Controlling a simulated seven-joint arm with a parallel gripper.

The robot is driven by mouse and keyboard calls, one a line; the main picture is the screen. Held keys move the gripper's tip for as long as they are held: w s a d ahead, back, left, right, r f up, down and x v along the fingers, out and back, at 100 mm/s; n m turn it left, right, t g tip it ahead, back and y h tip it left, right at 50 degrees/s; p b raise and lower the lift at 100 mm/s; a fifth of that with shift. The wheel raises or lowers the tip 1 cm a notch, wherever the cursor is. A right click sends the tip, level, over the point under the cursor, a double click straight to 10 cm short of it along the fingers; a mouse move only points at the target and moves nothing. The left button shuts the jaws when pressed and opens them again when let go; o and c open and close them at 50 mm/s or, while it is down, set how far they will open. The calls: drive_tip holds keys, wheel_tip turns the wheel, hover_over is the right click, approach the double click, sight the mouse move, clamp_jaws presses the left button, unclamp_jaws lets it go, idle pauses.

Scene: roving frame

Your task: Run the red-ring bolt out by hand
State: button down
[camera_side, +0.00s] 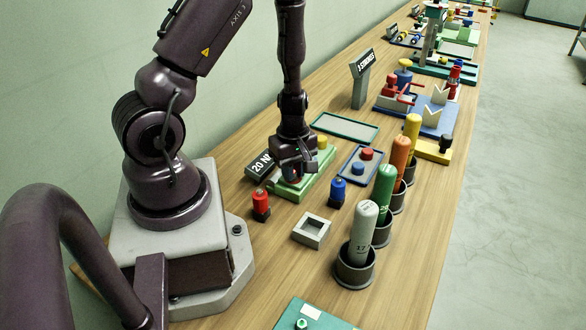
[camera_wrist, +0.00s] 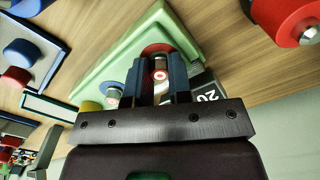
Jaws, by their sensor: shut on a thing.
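The green plate (camera_side: 318,184) lies on the bench under my gripper (camera_side: 293,174); it also shows in the wrist view (camera_wrist: 110,62). In the wrist view my gripper (camera_wrist: 160,72) has its two dark fingers shut on the red-ring bolt (camera_wrist: 160,69), one finger on each side of its pale head. The red ring (camera_wrist: 157,49) shows around the bolt against the plate. A blue-ring bolt (camera_wrist: 112,91) stands to the left of the fingers. In the side view the gripper hides the bolts.
A dark "20 N" sign (camera_side: 260,165) stands beside the plate. A blue-rimmed tray (camera_side: 347,178) holds a red and a blue knob. A red bottle-like piece (camera_side: 261,205), a blue one (camera_side: 338,193) and a grey square frame (camera_side: 312,231) stand nearby. Numbered tools in cups line the bench edge.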

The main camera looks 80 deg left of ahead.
drive_tip(key=c, duration=1)
unclamp_jaws()
drive_tip(key=shift+c, duration=0.2)
drive_tip(key=shift+r, duration=0.1)
wheel_tip(320, 180, up, 13)
